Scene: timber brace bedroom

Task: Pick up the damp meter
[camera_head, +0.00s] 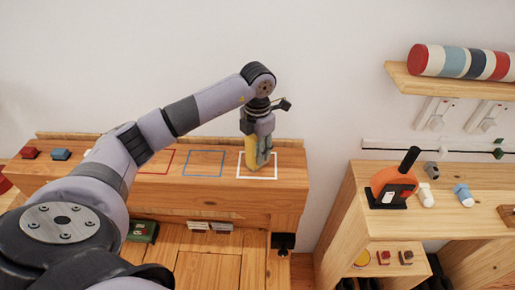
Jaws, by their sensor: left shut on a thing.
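My left gripper (258,160) points down over the right end of the wooden ledge. It is shut on a yellow upright object (250,150), which looks like the damp meter, though the fingers hide much of it. The yellow object is within the white square outline (271,179) on the ledge top. I cannot tell whether its bottom touches the wood. My right gripper is not in view.
Red (166,166) and blue (204,163) outlines mark the wooden ledge (300,161). Right, a wooden unit (350,205) holds an orange device (393,184). A striped roll (465,62) lies on a shelf above.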

